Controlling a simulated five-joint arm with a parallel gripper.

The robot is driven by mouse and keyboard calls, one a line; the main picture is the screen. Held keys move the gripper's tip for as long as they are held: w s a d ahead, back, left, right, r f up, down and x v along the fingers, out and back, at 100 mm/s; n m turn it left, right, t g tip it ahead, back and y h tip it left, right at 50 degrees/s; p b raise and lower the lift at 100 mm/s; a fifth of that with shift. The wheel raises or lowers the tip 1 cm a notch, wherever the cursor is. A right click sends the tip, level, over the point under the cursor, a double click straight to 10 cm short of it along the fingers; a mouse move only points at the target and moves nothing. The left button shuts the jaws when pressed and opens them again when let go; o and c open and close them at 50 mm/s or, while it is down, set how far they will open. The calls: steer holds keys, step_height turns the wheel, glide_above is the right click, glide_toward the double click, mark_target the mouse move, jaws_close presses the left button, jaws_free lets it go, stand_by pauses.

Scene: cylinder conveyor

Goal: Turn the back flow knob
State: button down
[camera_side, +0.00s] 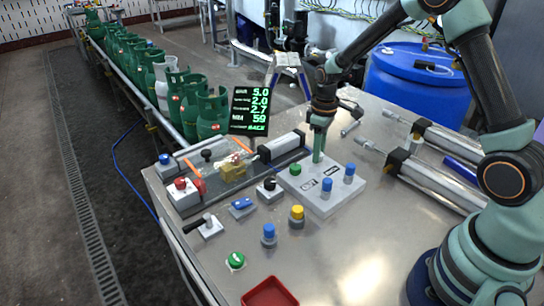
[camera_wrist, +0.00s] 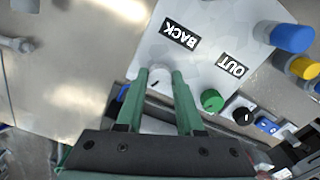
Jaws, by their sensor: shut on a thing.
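The grey control box (camera_side: 318,203) stands on the metal table; its top shows in the wrist view (camera_wrist: 205,18). It carries labels reading BACK (camera_wrist: 180,35) and OUT (camera_wrist: 231,65). The back flow knob (camera_wrist: 159,76) is pale grey and sits at the box's edge near the BACK label. My gripper (camera_side: 318,158) points down at the box's back corner. In the wrist view its two green fingers (camera_wrist: 154,82) are shut around the knob, one on each side. In the side view the fingers hide the knob.
A green knob (camera_side: 295,169) and blue knobs (camera_side: 327,186) (camera_side: 349,170) are on the same box. A yellow-topped button (camera_side: 297,213) and black knob (camera_side: 270,184) stand nearby. A display (camera_side: 251,110) stands behind.

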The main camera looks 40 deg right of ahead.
steer(key=shift+r+m, duration=0.1)
steer(key=shift+m, duration=0.9)
steer(key=c, duration=0.5)
jaws_free()
steer(key=shift+c, duration=0.2)
step_height(320, 180, up, 12)
